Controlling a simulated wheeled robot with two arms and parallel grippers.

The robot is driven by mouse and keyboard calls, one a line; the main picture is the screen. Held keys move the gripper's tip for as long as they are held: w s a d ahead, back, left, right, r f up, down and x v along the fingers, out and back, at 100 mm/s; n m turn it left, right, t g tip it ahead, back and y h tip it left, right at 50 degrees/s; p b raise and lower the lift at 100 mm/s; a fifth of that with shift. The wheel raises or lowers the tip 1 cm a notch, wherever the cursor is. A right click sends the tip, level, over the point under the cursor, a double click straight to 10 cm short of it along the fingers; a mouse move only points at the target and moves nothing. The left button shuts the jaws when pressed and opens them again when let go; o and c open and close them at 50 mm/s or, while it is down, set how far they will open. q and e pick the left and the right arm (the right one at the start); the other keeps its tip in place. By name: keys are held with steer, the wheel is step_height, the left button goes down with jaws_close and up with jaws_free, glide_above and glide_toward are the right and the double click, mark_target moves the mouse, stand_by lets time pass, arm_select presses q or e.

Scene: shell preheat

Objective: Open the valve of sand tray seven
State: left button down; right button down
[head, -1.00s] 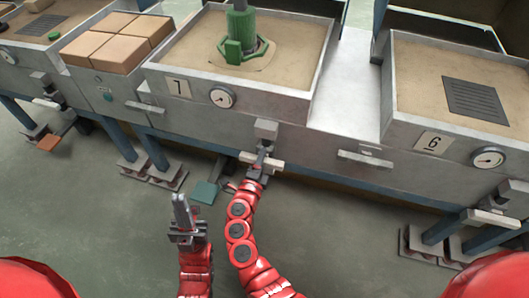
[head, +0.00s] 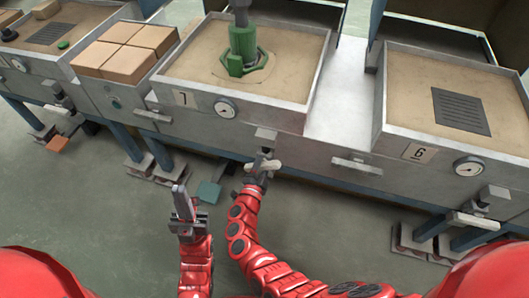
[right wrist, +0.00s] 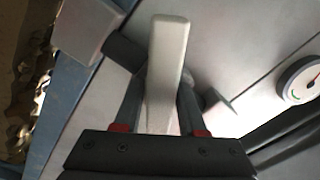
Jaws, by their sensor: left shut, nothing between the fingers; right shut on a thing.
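Sand tray seven (head: 180,98), marked with a 7 plate, stands at upper centre in the head view, with a round gauge (head: 225,108) on its front. Its valve has a grey block (head: 265,134) on the front wall and a pale bar handle (head: 270,167) below. The handle sits slantwise, and my gripper partly hides it. My right gripper (head: 262,167) is shut on this handle. In the right wrist view the pale handle (right wrist: 167,65) lies between its two fingers (right wrist: 160,100). My left gripper (head: 181,198) is shut and empty, pointing up over the floor left of the right arm.
Tray six (head: 385,143) stands to the right, with its own gauge (head: 468,166) and pale handle (head: 473,220). A green fitting (head: 243,46) stands in tray seven's sand. Brown blocks (head: 118,47) lie to its left. A teal pedal (head: 209,192) is near the floor. Open floor lies before the benches.

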steer(key=shift+r+n+p, duration=0.25)
steer(key=shift+n+p, duration=0.5)
steer(key=shift+n, duration=0.25)
steer(key=n+p, duration=0.1)
steer(key=n, duration=0.1)
steer(key=shift+w+n, duration=0.1)
steer(key=shift+n, duration=0.3)
steer(key=n, duration=0.2)
steer(key=shift+f+n+p, duration=0.15)
steer(key=shift+n+p, duration=0.15)
steer(key=shift+p, duration=0.1)
steer(key=shift+f+n, duration=0.1)
steer(key=shift+n, duration=1.7)
steer(key=shift+d, duration=0.1)
steer(key=c, duration=0.6)
jaws_free()
steer(key=shift+c, duration=0.2)
